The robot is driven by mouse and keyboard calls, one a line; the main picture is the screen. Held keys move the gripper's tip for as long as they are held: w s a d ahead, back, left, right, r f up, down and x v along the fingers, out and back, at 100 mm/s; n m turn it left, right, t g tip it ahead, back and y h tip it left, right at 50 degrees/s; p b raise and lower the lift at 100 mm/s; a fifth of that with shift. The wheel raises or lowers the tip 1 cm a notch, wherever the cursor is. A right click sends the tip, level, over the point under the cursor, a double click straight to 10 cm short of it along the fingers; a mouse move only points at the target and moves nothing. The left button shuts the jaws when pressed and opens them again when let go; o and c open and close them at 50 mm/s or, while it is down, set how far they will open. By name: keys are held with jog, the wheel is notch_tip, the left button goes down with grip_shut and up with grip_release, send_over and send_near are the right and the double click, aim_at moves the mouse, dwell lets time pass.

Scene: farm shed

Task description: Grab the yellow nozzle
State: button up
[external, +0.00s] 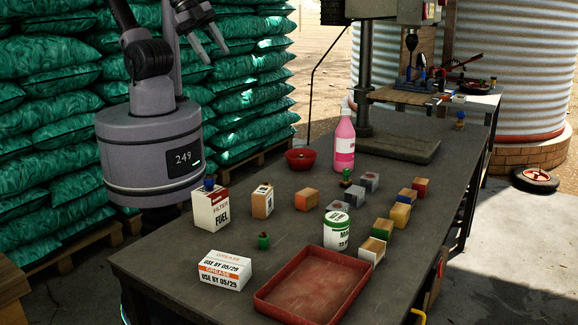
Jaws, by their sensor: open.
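I cannot make out a yellow nozzle for certain. A yellow block-like piece (400,215) stands among small coloured blocks on the right side of the dark table (215,300). A small green nozzle-like piece (263,241) stands near the front, and another green one (347,177) is by the grey blocks. My gripper (209,45) is at the top left, open and seemingly empty. It is raised above the table, in front of the green sacks, apart from all the table objects.
A red tray (312,287) lies at the front. A grease box (225,270), fuel filter box (211,208), white-green can (336,231), pink bottle (344,145) and red bowl (300,160) stand around. A drill-press column (364,70) rises at the back. Green sacks (50,130) are stacked left.

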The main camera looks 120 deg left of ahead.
jog(key=shift+o, duration=0.4)
jog(key=s+a+f+n+t+h, duration=0.25)
jog(key=a+f+n, duration=0.25)
jog(key=f+n, duration=0.7)
jog(key=s+a+f+n+t+h+p, duration=0.1)
jog(key=a+f+n+t+h, duration=0.3)
jog(key=f+n, duration=0.75)
jog(key=s+a+f+n+t+h, duration=0.25)
jog(key=a+f+n, duration=0.25)
jog(key=f+n, duration=0.7)
jog(key=shift+y, duration=0.3)
jog(key=b+x, duration=0.1)
jog(key=x, duration=0.5)
jog(key=f+b+x, duration=0.1)
jog(key=b+x, duration=0.1)
jog(key=x, duration=0.4)
jog(key=b+x, duration=0.1)
jog(key=x, duration=0.5)
jog(key=shift+a+f, duration=0.2)
jog(key=shift+a, duration=0.15)
grip_shut()
